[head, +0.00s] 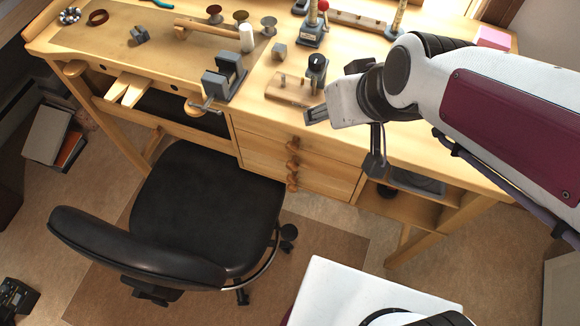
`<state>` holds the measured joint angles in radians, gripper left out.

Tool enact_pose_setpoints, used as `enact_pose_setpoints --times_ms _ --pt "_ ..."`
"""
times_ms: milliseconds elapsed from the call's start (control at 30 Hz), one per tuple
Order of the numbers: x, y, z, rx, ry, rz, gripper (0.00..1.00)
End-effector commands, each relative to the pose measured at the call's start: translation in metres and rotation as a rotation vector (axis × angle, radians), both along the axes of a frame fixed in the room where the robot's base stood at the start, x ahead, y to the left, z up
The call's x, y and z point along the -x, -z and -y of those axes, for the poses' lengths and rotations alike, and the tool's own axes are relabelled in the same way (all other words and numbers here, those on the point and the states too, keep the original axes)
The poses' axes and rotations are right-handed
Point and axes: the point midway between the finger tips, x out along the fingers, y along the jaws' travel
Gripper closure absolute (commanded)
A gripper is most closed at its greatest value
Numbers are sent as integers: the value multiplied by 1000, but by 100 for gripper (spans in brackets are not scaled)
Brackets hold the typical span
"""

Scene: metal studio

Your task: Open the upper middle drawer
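The wooden workbench has a middle stack of drawers with round wooden knobs. The upper middle drawer (262,136) looks closed, its front roughly in line with the fronts below. Its knob (293,144) sticks out toward the right part of the front. My gripper (314,114) hangs above and slightly right of this knob, near the bench's front edge, apart from the knob as far as I can see. Its dark fingertips point left; they are small and seen from the side, so whether they are open or shut is unclear.
Lower drawers (270,163) sit beneath with their own knobs. A black chair (205,205) stands close to the bench, left of the drawer fronts. A vise (222,78) and a wooden block (288,90) lie on the benchtop near my gripper.

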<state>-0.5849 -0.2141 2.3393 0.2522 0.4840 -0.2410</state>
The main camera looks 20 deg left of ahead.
Motion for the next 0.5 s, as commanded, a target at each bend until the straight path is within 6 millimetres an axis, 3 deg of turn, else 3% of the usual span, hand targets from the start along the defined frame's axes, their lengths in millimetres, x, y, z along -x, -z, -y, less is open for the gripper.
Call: enact_pose_setpoints --times_ms 200,500 --pt "2 26 -63 -53 -41 -15 61" --pt "10 69 -132 -130 2 -33 61"
